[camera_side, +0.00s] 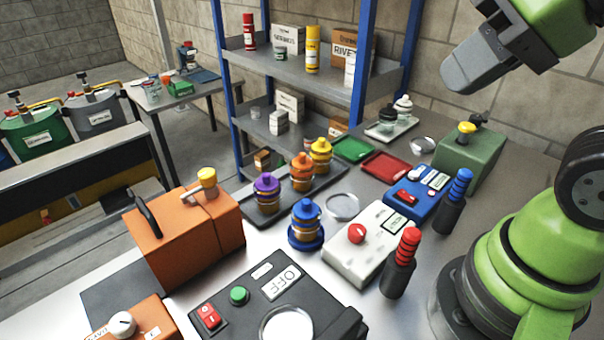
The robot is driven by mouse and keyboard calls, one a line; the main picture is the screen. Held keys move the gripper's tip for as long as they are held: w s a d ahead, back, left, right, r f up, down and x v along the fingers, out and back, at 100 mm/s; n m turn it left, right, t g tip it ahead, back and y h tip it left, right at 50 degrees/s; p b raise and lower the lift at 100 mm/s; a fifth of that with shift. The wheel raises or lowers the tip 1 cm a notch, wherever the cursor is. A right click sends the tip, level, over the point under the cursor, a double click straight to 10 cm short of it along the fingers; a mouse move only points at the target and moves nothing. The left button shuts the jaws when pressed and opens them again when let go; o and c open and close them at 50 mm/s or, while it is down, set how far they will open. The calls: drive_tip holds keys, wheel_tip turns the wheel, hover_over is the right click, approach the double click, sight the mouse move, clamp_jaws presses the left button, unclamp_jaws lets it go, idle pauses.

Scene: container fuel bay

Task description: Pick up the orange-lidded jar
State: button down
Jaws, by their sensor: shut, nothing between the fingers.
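The orange-lidded jar (302,172) stands upright on a dark tray (337,180), in the middle of a row of jars. The purple-lidded jar (267,195) is in front of it to the left. The yellow-lidded jar (321,156) is behind it to the right. A blue-lidded jar (306,222) stands apart, nearer the camera, on a round blue base. My gripper (458,82) is high at the upper right, well away from the jars. It is shut and empty.
An orange can (180,245) stands left of the jars. A white box with a red knob (365,245) and red-topped (400,262) and blue-topped handles (453,205) stand to the right. Green (353,149) and red trays (386,167) lie behind. Shelving with blue posts (362,60) rises behind the jars.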

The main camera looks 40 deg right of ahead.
idle(0.4)
drive_tip(key=shift+c, duration=1.8)
unclamp_jaws()
drive_tip(key=m+g+h, duration=0.4)
drive_tip(key=m+h, duration=0.1)
hover_over(302, 156)
drive_tip(key=s+a, duration=0.1)
drive_tip(key=s, duration=0.4)
wheel_tip(302, 156, down, 12)
drive_tip(key=w+f, duration=0.1)
drive_tip(key=f, duration=0.2)
drive_tip(key=w+f, duration=0.1)
drive_tip(key=f, duration=0.2)
drive_tip(key=w+f, duration=0.2)
drive_tip(key=f, duration=0.1)
drive_tip(key=shift+d+f, duration=0.1)
drive_tip(key=shift+x, duration=2.9)
